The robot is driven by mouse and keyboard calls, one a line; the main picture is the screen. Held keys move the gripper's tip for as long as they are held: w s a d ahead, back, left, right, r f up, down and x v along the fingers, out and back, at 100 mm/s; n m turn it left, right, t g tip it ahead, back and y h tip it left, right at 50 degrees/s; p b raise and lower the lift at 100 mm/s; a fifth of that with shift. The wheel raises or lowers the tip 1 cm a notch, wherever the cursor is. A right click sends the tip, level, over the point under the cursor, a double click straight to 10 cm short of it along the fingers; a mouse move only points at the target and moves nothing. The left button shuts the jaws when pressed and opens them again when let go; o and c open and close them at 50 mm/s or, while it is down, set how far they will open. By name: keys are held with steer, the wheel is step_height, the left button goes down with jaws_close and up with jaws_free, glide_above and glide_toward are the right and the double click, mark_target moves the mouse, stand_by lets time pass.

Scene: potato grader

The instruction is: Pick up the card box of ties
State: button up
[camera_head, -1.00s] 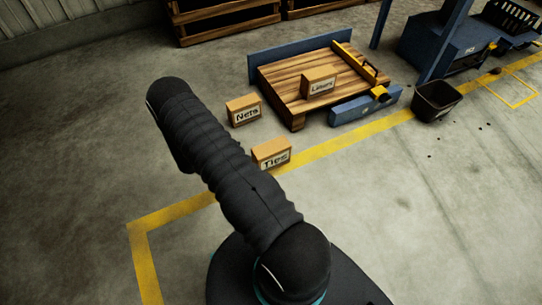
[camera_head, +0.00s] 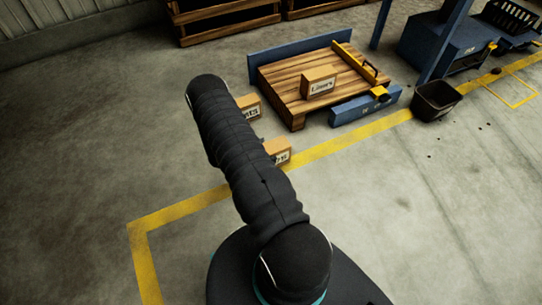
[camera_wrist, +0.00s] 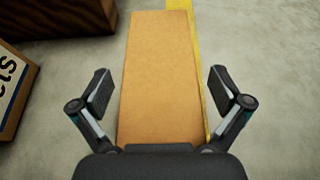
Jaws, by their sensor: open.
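The card box of ties (camera_head: 278,151) stands on the floor by the yellow line, partly hidden behind my arm in the head view. In the wrist view the plain brown top of the box (camera_wrist: 160,85) lies between my gripper's fingers. My gripper (camera_wrist: 162,92) is open, with one finger on each side of the box and a gap to it on both sides. How high the fingertips are above the floor cannot be told. In the head view my gripper is hidden behind my arm.
The Nets box (camera_head: 250,106) stands behind, also at the left edge of the wrist view (camera_wrist: 12,90). A wooden pallet (camera_head: 290,95) carries the Liners box (camera_head: 318,82). A blue beam (camera_head: 365,107) and a dark bin (camera_head: 436,100) stand to the right. The floor in front is clear.

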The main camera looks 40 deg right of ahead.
steer(key=c, duration=1.9)
steer(key=shift+o, duration=0.2)
